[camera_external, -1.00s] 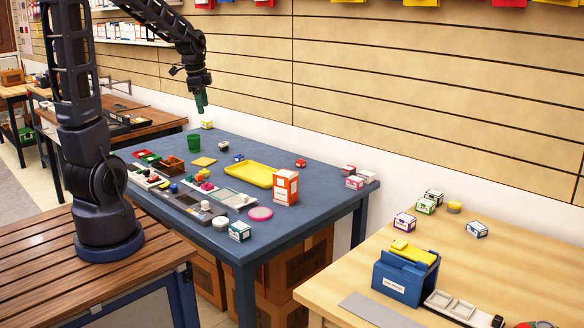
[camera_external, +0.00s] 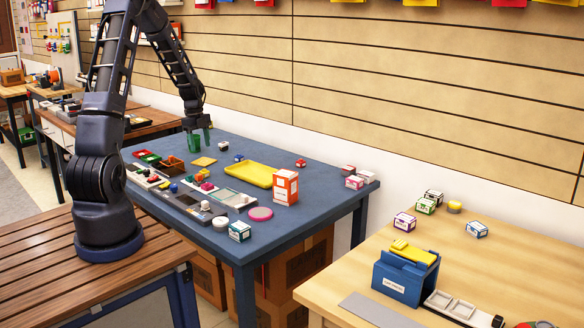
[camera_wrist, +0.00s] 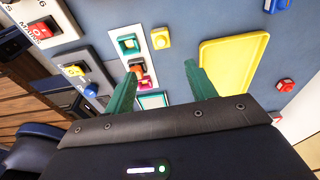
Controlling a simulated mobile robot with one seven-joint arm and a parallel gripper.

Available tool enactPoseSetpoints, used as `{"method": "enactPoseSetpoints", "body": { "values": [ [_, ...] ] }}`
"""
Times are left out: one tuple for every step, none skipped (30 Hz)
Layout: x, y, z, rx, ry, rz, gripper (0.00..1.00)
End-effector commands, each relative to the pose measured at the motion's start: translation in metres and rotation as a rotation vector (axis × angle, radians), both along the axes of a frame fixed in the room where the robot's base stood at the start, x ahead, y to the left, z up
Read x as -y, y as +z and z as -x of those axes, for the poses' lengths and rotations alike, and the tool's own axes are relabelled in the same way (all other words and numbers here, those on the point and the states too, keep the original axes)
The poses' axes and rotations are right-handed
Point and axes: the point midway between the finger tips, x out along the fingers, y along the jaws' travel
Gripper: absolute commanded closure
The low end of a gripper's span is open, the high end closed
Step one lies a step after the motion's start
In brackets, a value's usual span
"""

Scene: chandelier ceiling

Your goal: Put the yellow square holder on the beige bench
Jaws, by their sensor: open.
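A flat yellow square piece (camera_external: 204,161), which I take to be the yellow square holder, lies on the blue table in the external view. The beige bench (camera_external: 350,275) stands at the lower right of the external view. My gripper (camera_external: 200,142) points down over the back left of the blue table, above and slightly behind the yellow piece and apart from it. In the wrist view its green fingers (camera_wrist: 162,70) are spread with nothing held between them. A green cup seen earlier is mostly hidden behind the fingers.
The blue table (camera_external: 300,224) holds a yellow tray (camera_external: 249,175), an orange-white box (camera_external: 285,187) and several small parts. The bench carries a blue holder box (camera_external: 404,277), a grey plate (camera_external: 378,311) and several small boxes. Its front left and middle have bare room.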

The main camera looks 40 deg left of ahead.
Motion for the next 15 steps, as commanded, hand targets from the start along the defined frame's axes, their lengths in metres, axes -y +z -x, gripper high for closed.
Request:
{"method": "enactPoseSetpoints", "body": {
  "values": [
    [-0.003,-0.004,0.0,0.0,-0.008,0.003,0.44],
    [-0.003,-0.006,-0.001,0.0,-0.013,0.004,0.44],
    [-0.004,-0.009,-0.001,0.001,-0.016,0.005,0.44],
    [-0.004,-0.012,-0.001,0.0,-0.017,0.006,0.44],
    [-0.003,-0.016,-0.001,0.0,-0.018,0.006,0.44],
    [-0.002,-0.021,-0.001,0.0,-0.018,0.006,0.44],
    [-0.001,-0.025,-0.001,-0.001,-0.018,0.006,0.44],
    [-0.001,-0.029,-0.001,-0.001,-0.018,0.006,0.44],
    [0.0,-0.035,-0.001,-0.001,-0.017,0.005,0.44],
    [0.001,-0.04,-0.001,-0.001,-0.017,0.005,0.44],
    [0.001,-0.044,-0.001,-0.001,-0.017,0.006,0.44],
    [0.002,-0.048,-0.001,0.0,-0.018,0.005,0.44],
    [0.002,-0.051,-0.001,0.001,-0.018,0.004,0.44],
    [0.003,-0.054,-0.001,0.001,-0.018,0.004,0.44],
    [0.003,-0.057,-0.001,0.0,-0.018,0.005,0.44]
  ]
}}
